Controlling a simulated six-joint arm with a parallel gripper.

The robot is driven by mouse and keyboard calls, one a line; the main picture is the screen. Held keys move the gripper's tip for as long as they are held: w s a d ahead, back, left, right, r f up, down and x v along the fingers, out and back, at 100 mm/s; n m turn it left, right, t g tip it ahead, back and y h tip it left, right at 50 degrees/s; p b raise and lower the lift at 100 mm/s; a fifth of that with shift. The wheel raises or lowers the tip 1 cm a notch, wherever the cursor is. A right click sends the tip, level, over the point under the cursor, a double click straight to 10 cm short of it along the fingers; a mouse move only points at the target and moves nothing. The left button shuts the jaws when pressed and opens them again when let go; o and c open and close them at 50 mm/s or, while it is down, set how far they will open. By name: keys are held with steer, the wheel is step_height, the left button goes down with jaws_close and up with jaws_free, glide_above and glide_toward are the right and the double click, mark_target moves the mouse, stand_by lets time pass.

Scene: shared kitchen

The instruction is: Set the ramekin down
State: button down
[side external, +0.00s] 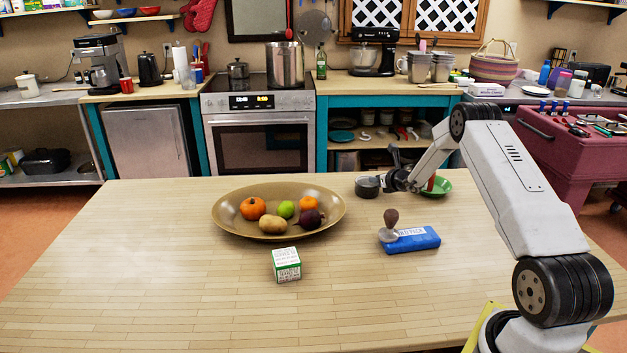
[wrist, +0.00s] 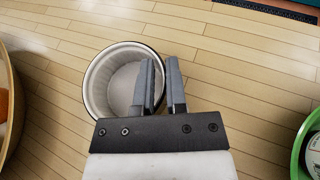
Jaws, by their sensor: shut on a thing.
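The ramekin (side external: 366,188) is a small round cup, dark outside, near the far side of the table in the side external view. In the wrist view the ramekin (wrist: 104,84) shows a pale inside and is upright, its mouth facing the camera. My gripper (side external: 386,181) is at its right side, shut on its wall. In the wrist view one finger of my gripper (wrist: 162,68) is inside the rim and the other outside. The fingers hide part of the rim. I cannot tell whether its base touches the table (side external: 150,270).
A wide tan bowl (side external: 230,222) of fruit is to the ramekin's left. A green bowl (side external: 443,190) is to its right, partly behind my arm. A blue packet (side external: 415,240) with a brown-handled tool (side external: 391,219) and a small green-white box (side external: 287,266) are nearer the camera.

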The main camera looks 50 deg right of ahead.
steer(key=shift+f, duration=0.1)
steer(key=c, duration=0.7)
jaws_free()
steer(key=shift+o, duration=0.2)
steer(key=shift+v, duration=6.05)
